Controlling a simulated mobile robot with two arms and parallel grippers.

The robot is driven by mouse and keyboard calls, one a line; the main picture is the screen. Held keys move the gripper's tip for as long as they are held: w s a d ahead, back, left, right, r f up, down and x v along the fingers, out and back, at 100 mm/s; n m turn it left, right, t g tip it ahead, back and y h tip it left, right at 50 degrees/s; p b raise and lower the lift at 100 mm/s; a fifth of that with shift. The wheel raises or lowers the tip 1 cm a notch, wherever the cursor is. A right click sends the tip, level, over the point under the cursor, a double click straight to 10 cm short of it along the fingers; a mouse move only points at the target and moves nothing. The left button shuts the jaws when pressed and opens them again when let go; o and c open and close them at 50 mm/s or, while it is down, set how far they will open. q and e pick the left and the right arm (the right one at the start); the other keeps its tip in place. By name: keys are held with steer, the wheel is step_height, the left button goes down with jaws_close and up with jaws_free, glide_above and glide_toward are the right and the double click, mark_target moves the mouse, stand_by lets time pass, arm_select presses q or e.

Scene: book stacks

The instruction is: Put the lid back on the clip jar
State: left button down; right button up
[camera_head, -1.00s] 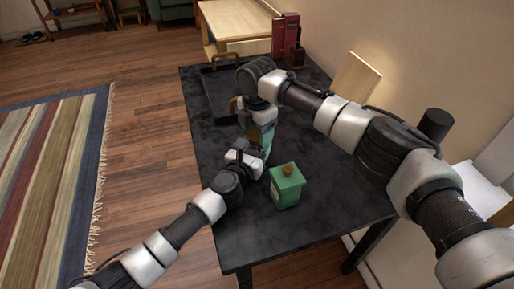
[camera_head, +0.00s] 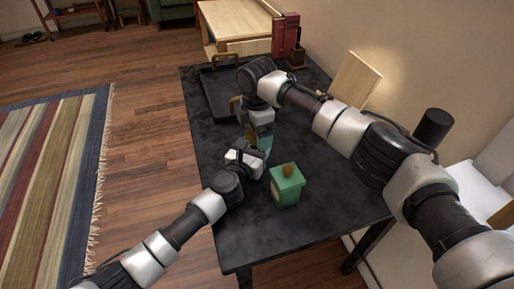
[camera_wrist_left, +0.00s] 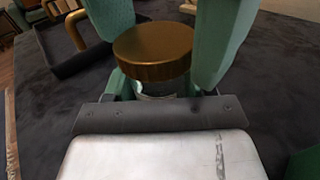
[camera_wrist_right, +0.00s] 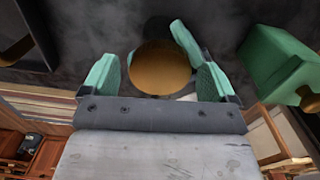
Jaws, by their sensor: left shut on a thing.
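The clip jar (camera_wrist_left: 158,89) is clear glass and shows under its round gold-brown lid (camera_wrist_left: 153,50) in the left wrist view. The lid lies level over the jar's mouth; I cannot tell whether it is fully seated. My left gripper (camera_wrist_left: 160,88) is shut on the jar, below the lid. My right gripper (camera_wrist_right: 158,75) comes down from above with its green fingers on either side of the lid (camera_wrist_right: 160,68). Narrow gaps show between these fingers and the lid, so it looks open. In the head view the grippers meet mid-table and hide the jar.
A green box with a brown knob (camera_head: 287,188) stands close to the right of the grippers. A black tray with gold handles (camera_head: 215,98) lies at the back left. Red books (camera_head: 286,38) and a wooden board (camera_head: 356,78) stand at the back. The dark table's front (camera_head: 270,243) is clear.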

steer(key=shift+r, duration=2.3)
steer(key=shift+r+n, duration=1.75)
steer(key=shift+n, duration=0.05)
steer(key=shift+c, duration=0.4)
steer(key=shift+f, duration=4.05)
